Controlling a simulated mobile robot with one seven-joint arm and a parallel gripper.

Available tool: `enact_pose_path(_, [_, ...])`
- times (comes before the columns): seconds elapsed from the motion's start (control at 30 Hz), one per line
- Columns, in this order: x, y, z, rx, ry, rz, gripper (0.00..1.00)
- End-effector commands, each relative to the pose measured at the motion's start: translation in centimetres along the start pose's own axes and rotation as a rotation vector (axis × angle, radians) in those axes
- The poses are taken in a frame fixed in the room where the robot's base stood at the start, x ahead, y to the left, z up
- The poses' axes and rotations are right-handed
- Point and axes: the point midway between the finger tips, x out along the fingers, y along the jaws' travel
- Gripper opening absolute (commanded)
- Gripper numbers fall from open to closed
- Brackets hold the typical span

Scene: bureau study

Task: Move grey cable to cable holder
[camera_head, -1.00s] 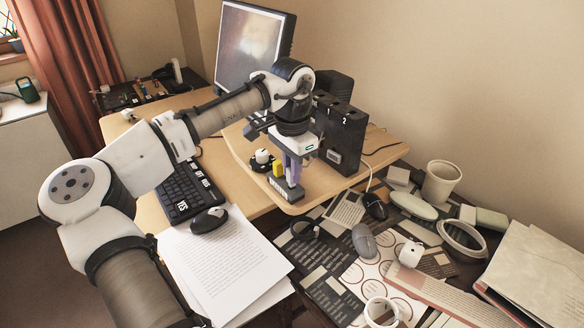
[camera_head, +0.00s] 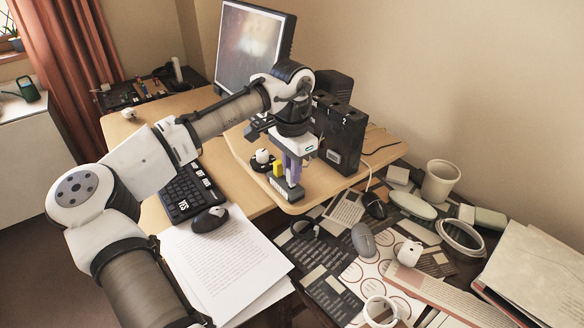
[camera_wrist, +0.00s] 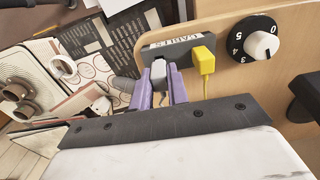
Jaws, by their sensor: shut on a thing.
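The cable holder (camera_head: 286,191) is a dark block on the wooden desk near its front right corner. My gripper (camera_wrist: 159,84) has purple fingers closed on the grey cable's plug (camera_wrist: 158,70), beside the yellow one, at the holder. In the head view my gripper (camera_head: 293,176) is just above the holder. Whether the grey plug is seated is hidden.
A round numbered dial (camera_wrist: 257,38) sits beside the holder. A black box (camera_head: 341,132) and a monitor (camera_head: 252,45) stand behind. A keyboard (camera_head: 188,190), mouse (camera_head: 209,220) and papers (camera_head: 226,262) lie to the left. The lower table at right is cluttered.

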Motion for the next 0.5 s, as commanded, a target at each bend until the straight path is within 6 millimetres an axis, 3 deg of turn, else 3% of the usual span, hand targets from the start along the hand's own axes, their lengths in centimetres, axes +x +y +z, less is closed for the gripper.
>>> enact_pose_path(0.5, [0.32, 0.0, 0.01, 0.0, 0.0, 0.0, 0.0])
